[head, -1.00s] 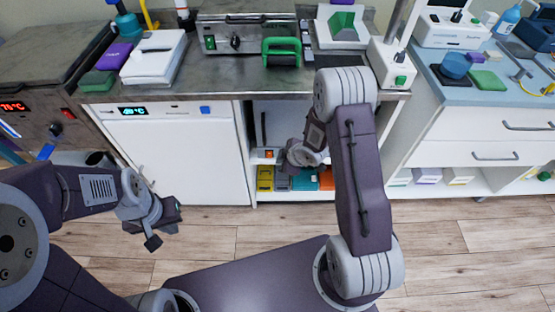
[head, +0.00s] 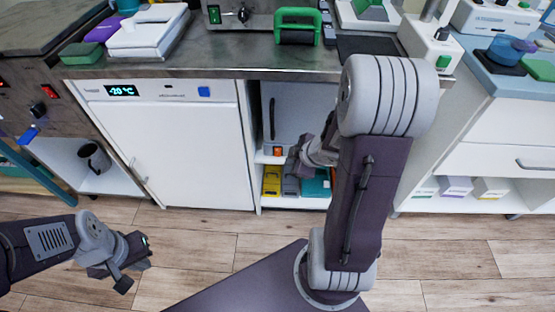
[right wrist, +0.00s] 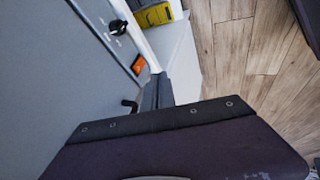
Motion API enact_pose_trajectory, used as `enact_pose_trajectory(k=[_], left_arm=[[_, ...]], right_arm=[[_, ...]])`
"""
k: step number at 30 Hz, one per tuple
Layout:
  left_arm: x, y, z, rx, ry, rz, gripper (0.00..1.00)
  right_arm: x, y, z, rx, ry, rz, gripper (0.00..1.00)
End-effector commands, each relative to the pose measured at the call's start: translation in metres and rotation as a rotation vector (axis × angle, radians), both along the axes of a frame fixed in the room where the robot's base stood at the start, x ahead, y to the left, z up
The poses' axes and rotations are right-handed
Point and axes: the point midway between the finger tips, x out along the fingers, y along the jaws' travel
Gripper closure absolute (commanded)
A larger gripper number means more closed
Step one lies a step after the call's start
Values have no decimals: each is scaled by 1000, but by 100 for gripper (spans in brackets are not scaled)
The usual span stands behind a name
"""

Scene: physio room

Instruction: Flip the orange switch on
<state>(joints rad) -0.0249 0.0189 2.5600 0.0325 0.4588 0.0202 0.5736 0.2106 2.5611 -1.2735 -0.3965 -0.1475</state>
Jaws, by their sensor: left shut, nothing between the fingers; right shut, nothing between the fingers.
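The orange switch (head: 278,151) sits low on the front of a grey unit (head: 290,110) in the open bay under the counter. It also shows in the right wrist view (right wrist: 138,65), beside a black knob (right wrist: 117,27). Its on or off position is too small to tell. My right gripper (head: 292,164) is shut and empty, just right of and slightly below the switch in the head view. In the right wrist view its dark grey fingers (right wrist: 157,92) are close to the switch; contact cannot be told. My left gripper (head: 128,268) is shut and empty over the floor.
A black handle (head: 271,118) stands on the unit's front above the switch. Yellow, grey and teal boxes (head: 271,181) fill the shelf below. A white door with a display (head: 170,140) closes the left side. The wood floor (head: 200,235) is clear.

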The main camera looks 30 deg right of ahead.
Motion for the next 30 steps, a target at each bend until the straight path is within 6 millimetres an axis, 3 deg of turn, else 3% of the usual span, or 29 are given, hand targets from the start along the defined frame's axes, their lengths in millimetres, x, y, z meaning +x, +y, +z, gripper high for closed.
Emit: enact_pose_trajectory(k=[5,10,21,23,30], left_arm=[[0,0,0,0,0,0,100],[0,0,-6,0,0,0,100],[0,0,-66,0,0,0,100],[0,0,-53,0,1,0,100],[0,0,-49,0,0,0,100]], right_arm=[[1,1,-2,1,1,2,100],[13,3,-22,5,4,4,100],[59,9,-93,1,1,5,100],[69,1,-83,0,0,2,100],[89,-12,-86,0,1,1,100]])
